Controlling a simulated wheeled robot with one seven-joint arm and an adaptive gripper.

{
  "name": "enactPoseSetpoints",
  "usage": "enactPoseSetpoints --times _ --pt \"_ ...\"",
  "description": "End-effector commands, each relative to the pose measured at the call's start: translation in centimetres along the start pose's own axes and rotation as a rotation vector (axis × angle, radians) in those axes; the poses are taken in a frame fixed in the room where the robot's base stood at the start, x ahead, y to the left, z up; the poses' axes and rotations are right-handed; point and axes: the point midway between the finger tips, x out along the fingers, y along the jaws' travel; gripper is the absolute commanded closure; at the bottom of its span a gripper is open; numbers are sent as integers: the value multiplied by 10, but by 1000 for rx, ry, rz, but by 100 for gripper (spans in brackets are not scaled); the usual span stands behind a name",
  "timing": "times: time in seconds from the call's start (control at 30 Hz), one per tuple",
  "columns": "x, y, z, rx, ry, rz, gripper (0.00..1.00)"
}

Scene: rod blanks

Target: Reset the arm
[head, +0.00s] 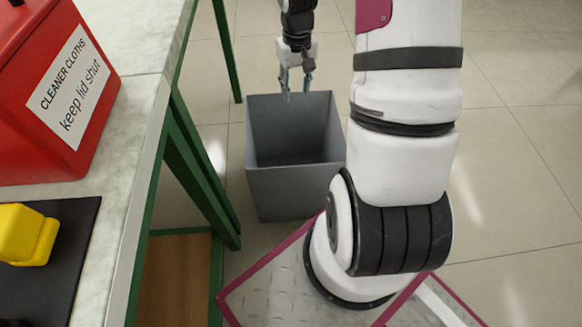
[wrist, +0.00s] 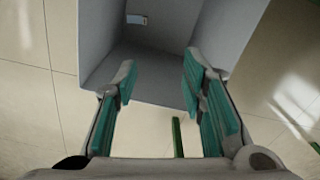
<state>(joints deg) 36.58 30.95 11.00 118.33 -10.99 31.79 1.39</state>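My gripper (head: 296,84) hangs fingers down above the grey bin (head: 295,180), near its far rim in the head view. In the wrist view my gripper (wrist: 160,76) has its two teal-padded fingers well apart, with nothing between them. The grey bin (wrist: 215,35) lies beyond the fingertips there. A small pale and blue item (wrist: 136,19) shows inside the bin; what it is I cannot tell. My arm rises at the right of the head view.
A worktop (head: 135,105) with green legs stands left of the bin. On it are a red cleaner-cloths box (head: 45,95) and a yellow object (head: 27,235) on a black mat (head: 65,265). Tiled floor right of the bin is clear. A thin green bar (wrist: 178,138) shows between the fingers' bases.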

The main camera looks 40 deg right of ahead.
Motion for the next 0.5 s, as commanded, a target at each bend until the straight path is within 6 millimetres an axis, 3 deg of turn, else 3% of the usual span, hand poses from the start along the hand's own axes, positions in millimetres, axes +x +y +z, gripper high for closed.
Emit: enactPoseSetpoints --times 0.5 --pt "-6 0 0 0 0 -1 62"
